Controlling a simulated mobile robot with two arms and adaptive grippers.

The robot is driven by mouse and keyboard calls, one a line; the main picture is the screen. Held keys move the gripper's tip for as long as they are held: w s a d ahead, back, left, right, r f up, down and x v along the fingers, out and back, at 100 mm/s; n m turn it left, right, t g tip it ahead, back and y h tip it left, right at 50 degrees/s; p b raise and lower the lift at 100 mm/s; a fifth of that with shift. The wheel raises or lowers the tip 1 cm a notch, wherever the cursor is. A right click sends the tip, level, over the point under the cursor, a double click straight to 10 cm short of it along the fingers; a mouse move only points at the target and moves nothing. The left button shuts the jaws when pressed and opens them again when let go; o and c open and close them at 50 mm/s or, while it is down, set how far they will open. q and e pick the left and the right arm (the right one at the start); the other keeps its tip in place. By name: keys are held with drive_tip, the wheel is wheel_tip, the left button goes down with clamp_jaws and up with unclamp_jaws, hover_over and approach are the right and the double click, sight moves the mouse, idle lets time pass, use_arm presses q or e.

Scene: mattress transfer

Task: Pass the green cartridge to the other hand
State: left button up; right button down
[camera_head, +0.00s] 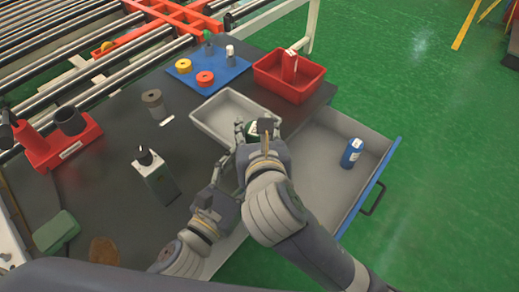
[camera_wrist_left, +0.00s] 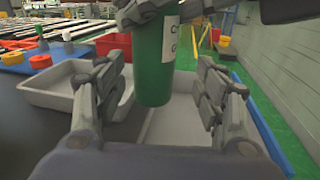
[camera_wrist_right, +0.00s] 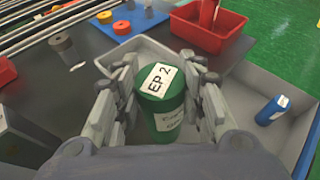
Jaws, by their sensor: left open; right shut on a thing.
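The green cartridge (camera_wrist_right: 171,118) has a white label on its lid reading "EP 2". My right gripper (camera_wrist_right: 160,78) is shut on it and holds it over the front of the grey tray. In the left wrist view the cartridge (camera_wrist_left: 154,66) hangs upright, its upper part between the right gripper's fingers. My left gripper (camera_wrist_left: 157,88) is open, its fingers spread on either side of the cartridge's lower part, with gaps showing. In the head view the right gripper (camera_head: 258,130) hides most of the cartridge, and the left gripper (camera_head: 228,172) is just left of it.
A grey tray (camera_head: 205,112) lies behind the hands. A red bin (camera_head: 267,80) with a red object stands behind it. An open drawer (camera_head: 325,155) at right holds a blue cartridge (camera_head: 352,153). A blue mat (camera_head: 228,73) and red holder (camera_head: 78,150) sit on the dark table.

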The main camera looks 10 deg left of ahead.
use_arm(q)
drive_tip(key=shift+x, duration=2.35)
drive_tip(key=shift+d, duration=0.1)
drive_tip(key=c, duration=1.3)
use_arm(e)
drive_tip(key=c, duration=1)
unclamp_jaws()
drive_tip(key=shift+o, duration=0.2)
